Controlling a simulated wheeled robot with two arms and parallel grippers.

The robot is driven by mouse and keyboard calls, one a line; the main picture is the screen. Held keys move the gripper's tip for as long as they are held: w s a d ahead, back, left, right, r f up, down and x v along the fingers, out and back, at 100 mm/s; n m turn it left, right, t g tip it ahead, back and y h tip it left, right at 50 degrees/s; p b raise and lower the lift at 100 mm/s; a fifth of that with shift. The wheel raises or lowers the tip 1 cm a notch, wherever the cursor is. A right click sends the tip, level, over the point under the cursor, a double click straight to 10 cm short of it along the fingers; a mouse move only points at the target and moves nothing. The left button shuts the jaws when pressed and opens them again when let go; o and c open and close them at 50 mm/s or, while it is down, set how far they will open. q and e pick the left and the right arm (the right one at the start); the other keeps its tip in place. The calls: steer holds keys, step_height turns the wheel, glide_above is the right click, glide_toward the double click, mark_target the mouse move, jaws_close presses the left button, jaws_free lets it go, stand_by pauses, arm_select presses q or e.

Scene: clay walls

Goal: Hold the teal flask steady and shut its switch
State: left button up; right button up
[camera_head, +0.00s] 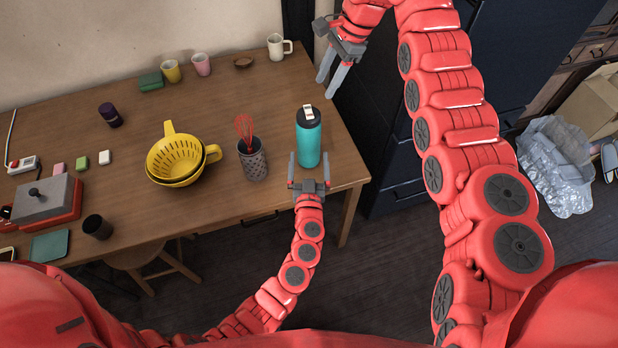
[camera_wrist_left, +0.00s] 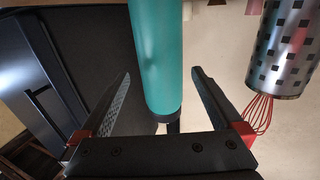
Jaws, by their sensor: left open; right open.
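The teal flask (camera_head: 308,143) stands upright near the right end of the wooden table, with a dark lid and a white switch (camera_head: 308,112) on top. It also shows in the left wrist view (camera_wrist_left: 157,60). My left gripper (camera_head: 308,165) is open, with one finger on each side of the flask's lower body; in the left wrist view there are gaps between the fingers and the flask. My right gripper (camera_head: 329,78) is open and empty, behind and to the right of the flask, by the table's right edge. Whether the switch is open or shut is too small to tell.
A dark utensil holder (camera_head: 253,163) with a red whisk (camera_head: 245,130) stands left of the flask. Yellow colanders (camera_head: 178,158) sit further left. A white mug (camera_head: 277,47) stands at the back. The table (camera_head: 210,100) is bare behind the whisk. A dark cabinet stands at right.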

mark_target(309, 150)
arm_select(q)
steer(key=w, duration=0.6)
steer(key=shift+w, duration=0.65)
steer(key=shift+c, duration=0.2)
